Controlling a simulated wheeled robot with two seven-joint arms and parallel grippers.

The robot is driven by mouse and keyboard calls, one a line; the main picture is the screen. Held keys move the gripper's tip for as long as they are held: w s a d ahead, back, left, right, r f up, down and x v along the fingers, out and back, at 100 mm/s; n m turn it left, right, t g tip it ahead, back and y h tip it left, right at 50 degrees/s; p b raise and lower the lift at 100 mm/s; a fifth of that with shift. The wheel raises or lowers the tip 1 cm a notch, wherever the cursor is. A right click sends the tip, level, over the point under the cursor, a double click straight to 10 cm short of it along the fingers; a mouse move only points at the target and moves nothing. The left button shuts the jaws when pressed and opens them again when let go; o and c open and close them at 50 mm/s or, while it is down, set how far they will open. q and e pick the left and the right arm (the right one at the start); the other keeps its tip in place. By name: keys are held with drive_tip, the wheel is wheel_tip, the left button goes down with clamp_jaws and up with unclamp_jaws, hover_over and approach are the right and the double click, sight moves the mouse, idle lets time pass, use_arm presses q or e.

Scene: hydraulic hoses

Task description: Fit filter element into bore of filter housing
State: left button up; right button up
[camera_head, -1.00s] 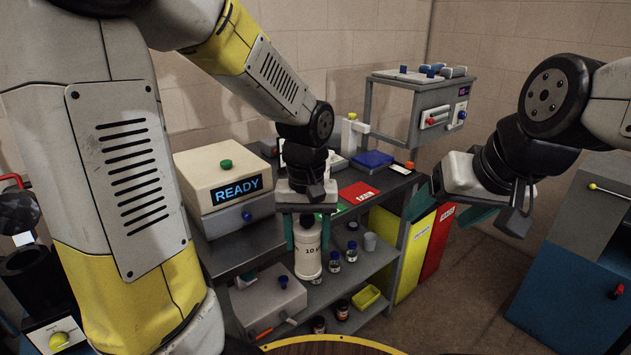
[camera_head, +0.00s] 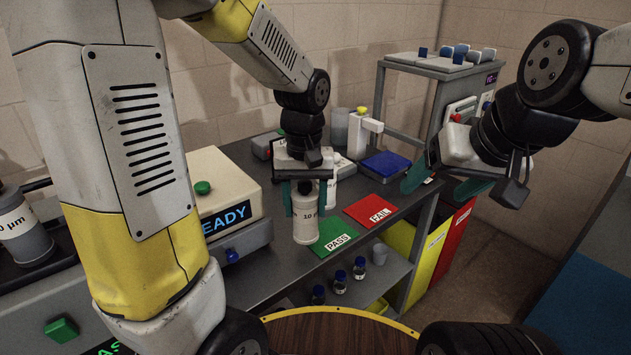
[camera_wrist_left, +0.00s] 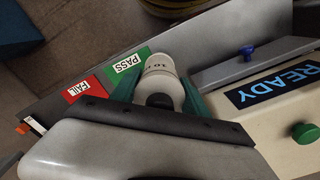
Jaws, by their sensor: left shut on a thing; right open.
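My left gripper (camera_head: 306,205) is shut on the filter element, a white cylinder (camera_head: 306,226) with a "10 µm" label. The element hangs upright by the green PASS card in the head view. It shows end-on between the teal fingers in the left wrist view (camera_wrist_left: 162,72). At the head view's left edge is a grey cylinder (camera_head: 22,250) with a "0 µm" label, cut off by the frame; I cannot tell whether it is the filter housing. No open bore is visible. My right gripper (camera_head: 440,183) is open and empty, in the air at the right.
A beige READY box (camera_head: 225,172) stands on the grey bench left of the element. The PASS card (camera_head: 333,238), red FAIL card (camera_head: 373,211) and blue pad (camera_head: 384,164) lie to its right. Small bottles (camera_head: 339,280) stand on the shelf below. My left arm covers much of the left.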

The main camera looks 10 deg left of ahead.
use_arm(q)
drive_tip(key=shift+w+a+f, duration=0.15)
drive_tip(key=shift+w+f, duration=0.65)
drive_tip(key=shift+w, duration=1.35)
drive_tip(key=shift+w+a+f, duration=0.15)
drive_tip(key=shift+w+f, duration=0.6)
drive_tip(key=shift+w, duration=1.45)
drive_tip(key=shift+w+a+f, duration=0.15)
drive_tip(key=shift+w+f, duration=0.65)
drive_tip(key=shift+w, duration=1.35)
drive_tip(key=shift+f, duration=0.1)
drive_tip(key=o, duration=1.5)
